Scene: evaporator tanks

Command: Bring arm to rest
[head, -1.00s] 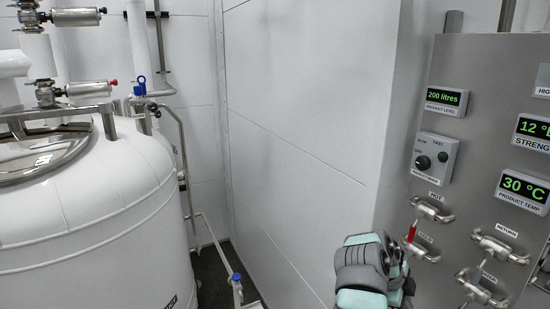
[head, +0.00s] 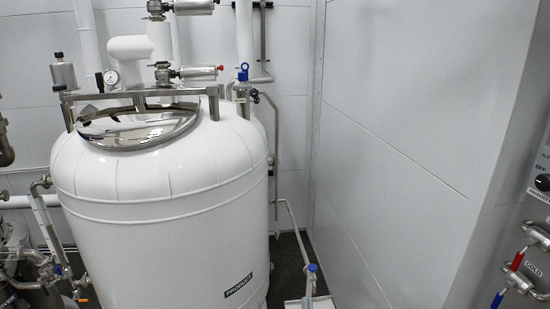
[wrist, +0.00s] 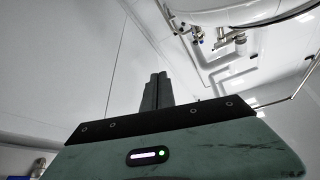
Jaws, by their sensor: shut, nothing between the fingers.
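My gripper (wrist: 154,92) shows only in the wrist view. Its two dark fingers are together and hold nothing. Past the fingers are pale wall panels, with pipes and fittings (wrist: 210,35) at the upper right. In the head view neither my arm nor my gripper is in the picture, so the arm's pose cannot be told from there.
A white product tank (head: 165,205) with a shiny lid (head: 138,126) fills the left and middle of the head view. Pipes and valves (head: 45,250) stand at its left. A control panel with red and blue valve handles (head: 517,261) is at the right edge. White walls (head: 410,130) lie between.

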